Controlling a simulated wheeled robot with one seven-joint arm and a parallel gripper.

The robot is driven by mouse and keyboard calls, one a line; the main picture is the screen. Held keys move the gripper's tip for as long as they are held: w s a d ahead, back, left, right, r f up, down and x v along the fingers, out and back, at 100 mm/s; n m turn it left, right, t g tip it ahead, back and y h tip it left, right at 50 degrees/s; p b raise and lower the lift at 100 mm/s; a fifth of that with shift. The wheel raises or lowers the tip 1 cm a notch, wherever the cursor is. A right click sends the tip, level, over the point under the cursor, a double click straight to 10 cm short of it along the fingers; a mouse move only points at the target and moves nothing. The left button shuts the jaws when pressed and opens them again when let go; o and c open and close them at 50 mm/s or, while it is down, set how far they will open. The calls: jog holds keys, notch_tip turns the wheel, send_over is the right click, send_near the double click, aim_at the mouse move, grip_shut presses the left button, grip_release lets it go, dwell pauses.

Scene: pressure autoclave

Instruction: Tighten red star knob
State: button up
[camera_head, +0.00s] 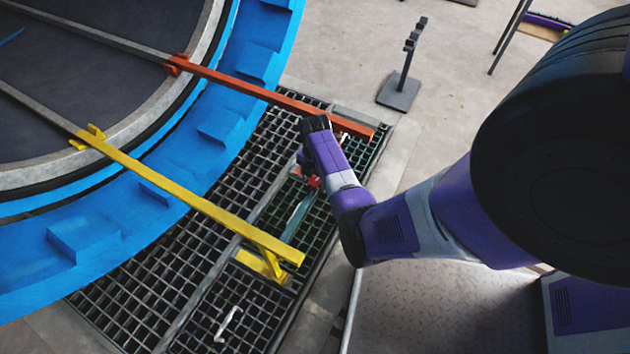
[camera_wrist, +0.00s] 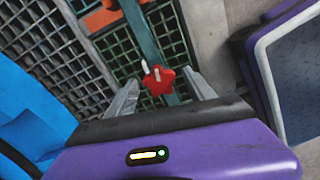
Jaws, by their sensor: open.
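The red star knob (camera_wrist: 159,80) shows in the wrist view, just beyond and between the fingertips of my gripper (camera_wrist: 163,88). A pale pin or stud stands at its middle. My gripper is open, with one grey finger on each side of the knob, and I cannot tell whether either finger touches it. In the head view a small red part of the knob (camera_head: 314,182) shows beside my purple wrist, and my arm hides most of that area. A teal bar (camera_wrist: 141,30) runs behind the knob.
A large blue ring (camera_head: 190,150) fills the left. A yellow bar (camera_head: 190,195) and an orange-red bar (camera_head: 270,97) reach out from it over a floor grating (camera_head: 205,285). A dark stand (camera_head: 399,92) is at the back. Bare concrete floor lies around it.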

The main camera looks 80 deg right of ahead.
grip_shut()
